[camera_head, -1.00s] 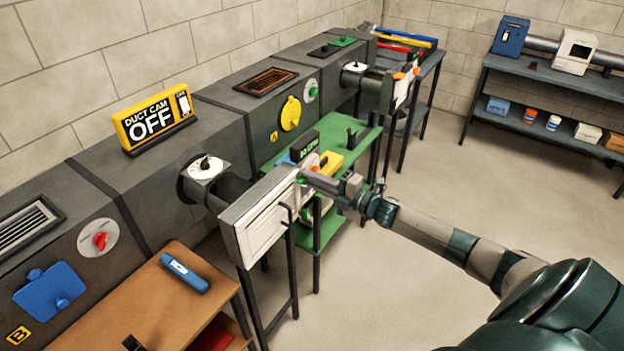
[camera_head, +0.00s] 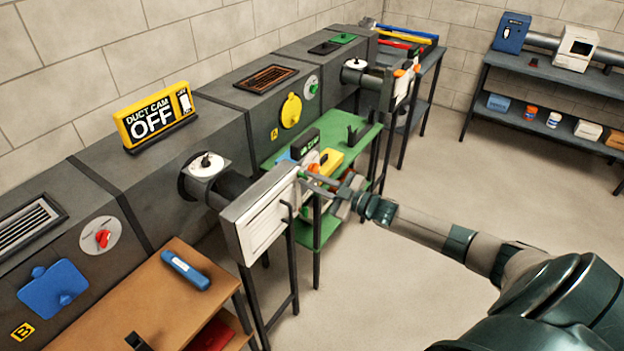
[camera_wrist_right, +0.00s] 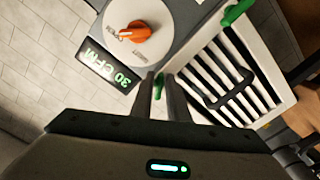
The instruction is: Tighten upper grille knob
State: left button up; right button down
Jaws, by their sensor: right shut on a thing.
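The wrist view shows the white grille (camera_wrist_right: 268,75) with dark slats. The upper green knob (camera_wrist_right: 158,86) sits at the grille's edge near the display, between the fingers of my right gripper (camera_wrist_right: 168,82). The right gripper (camera_head: 306,179) is shut on it. Another green knob (camera_wrist_right: 238,11) is at the opposite end of that edge. The fingers partly hide the held knob. My left gripper is not in view.
An orange dial (camera_wrist_right: 138,32) and a 30 CFM display (camera_wrist_right: 110,70) are close beside the fingers. A green table (camera_head: 345,150) stands behind the box. A wooden bench (camera_head: 150,285) with a blue device (camera_head: 185,270) is at the lower left. The floor to the right is open.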

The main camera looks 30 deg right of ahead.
jog(key=m, duration=0.6)
jog(key=shift+s+a+f, duration=0.1)
jog(key=shift+a+f, duration=0.05)
jog(key=shift+a, duration=0.1)
dwell(0.3)
jog(key=c, duration=1.9)
grip_release()
jog(key=shift+o, duration=0.2)
jog(key=b+v, duration=0.3)
jog(key=v, duration=1.4)
jog(key=shift+s, duration=0.2)
jog(key=shift+d, duration=0.15)
jog(key=shift+f, duration=0.1)
